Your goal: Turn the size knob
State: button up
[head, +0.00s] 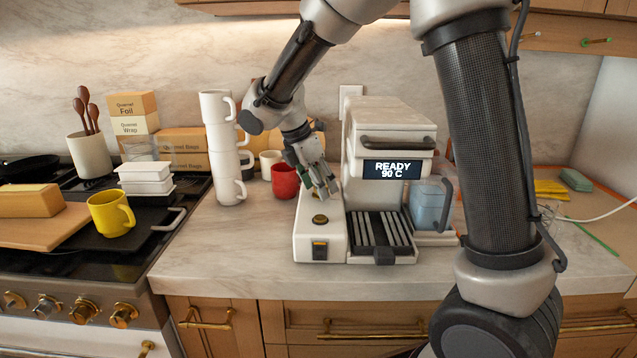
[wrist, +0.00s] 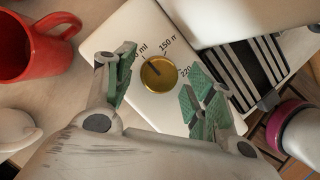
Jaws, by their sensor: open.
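The size knob (head: 320,219) is a round brass dial on top of the white left part of the coffee machine (head: 388,125). In the wrist view the knob (wrist: 158,73) sits between and beyond my two green-padded fingertips. Marks around it read 150 and 220, and one more is partly hidden by a finger. A dark pointer line on it aims towards the upper left. My gripper (head: 325,184) is open above the knob, and it also shows in the wrist view (wrist: 162,88). I cannot tell whether a finger touches the knob.
A red mug (head: 285,181) stands close left of my gripper, with a tall stack of white cups (head: 222,150) further left. The drip tray (head: 380,230) lies right of the knob. The front counter is clear.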

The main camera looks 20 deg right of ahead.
jog(key=shift+c, duration=0.3)
jog(key=c, duration=1)
jog(key=shift+m, duration=0.4)
jog(key=m+g, duration=0.1)
jog(key=m, duration=0.2)
jog(key=m+g, duration=0.1)
jog(key=m, duration=0.1)
jog(key=shift+w+m, duration=0.2)
jog(key=shift+m, duration=0.2)
jog(key=m+g, duration=0.1)
jog(key=m, duration=0.1)
jog(key=m+g+y, duration=0.1)
jog(key=m, duration=0.2)
jog(key=shift+w, duration=0.15)
jog(key=o, duration=1.1)
jog(key=shift+c, duration=0.2)
